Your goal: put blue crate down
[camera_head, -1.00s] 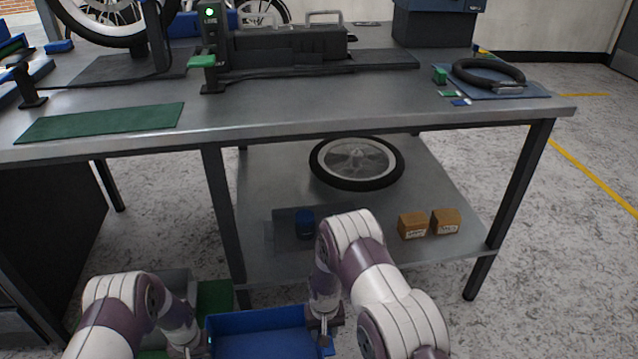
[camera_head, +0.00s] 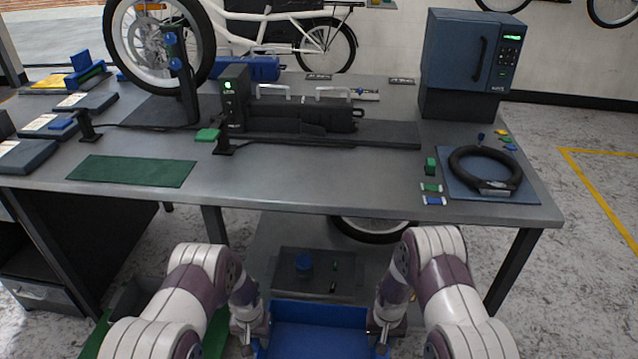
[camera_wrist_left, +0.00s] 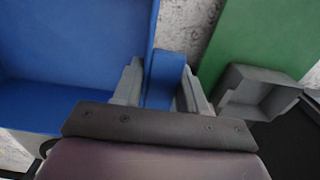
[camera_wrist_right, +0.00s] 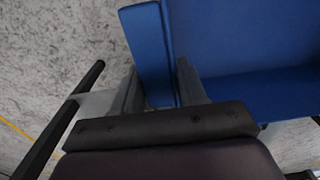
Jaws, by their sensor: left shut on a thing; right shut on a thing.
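The blue crate (camera_head: 318,312) is at the bottom of the head view, held between my two arms in front of the workbench. It looks empty inside where I see it. My left gripper (camera_head: 250,338) is shut on the crate's left side; the left wrist view shows its fingers (camera_wrist_left: 160,85) on both sides of a blue handle part. My right gripper (camera_head: 385,335) is shut on the right side; the right wrist view shows its fingers (camera_wrist_right: 158,92) around the crate's blue edge. The crate's near part is cut off by the frame.
The workbench (camera_head: 300,185) bears a green mat (camera_head: 132,171), a black battery (camera_head: 300,115), a blue cabinet (camera_head: 470,55) and a black ring on a blue mat (camera_head: 450,185). A lower shelf (camera_head: 262,235) holds a dark tray (camera_head: 290,285) and a wheel. A green surface (camera_wrist_left: 265,35) lies beside the crate.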

